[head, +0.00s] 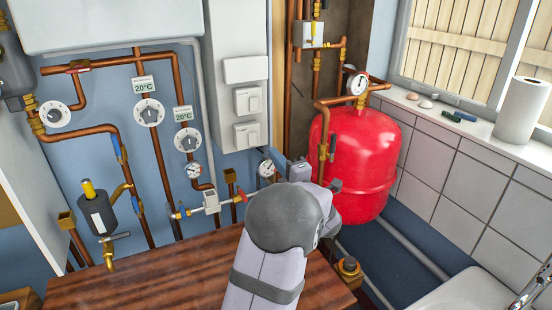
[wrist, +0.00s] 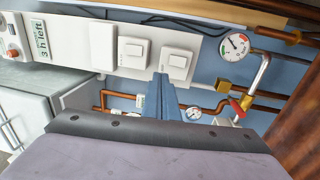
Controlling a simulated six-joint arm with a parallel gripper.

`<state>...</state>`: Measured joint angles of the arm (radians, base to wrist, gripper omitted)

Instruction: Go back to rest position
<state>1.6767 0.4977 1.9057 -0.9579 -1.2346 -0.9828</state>
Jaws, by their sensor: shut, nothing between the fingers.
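My gripper (wrist: 161,80) shows in the wrist view as a narrow blue-grey pair of fingers, pressed together with no object between them. It points toward the wall with the switch panel and pipes. In the head view my arm rises from the bottom middle over the wooden worktop (head: 190,275). The arm's rounded grey joint stands in front of the lower pipes, to the left of the red tank (head: 360,160). The fingertips cannot be made out clearly there. I cannot tell whether the gripper touches anything.
The white switch panel (head: 238,90) also shows in the wrist view (wrist: 130,40). A pressure gauge (wrist: 235,44) and a red-handled valve (wrist: 238,108) are on its right there. Copper pipes (head: 160,160) with dials cover the blue wall. The worktop left of my arm is clear.

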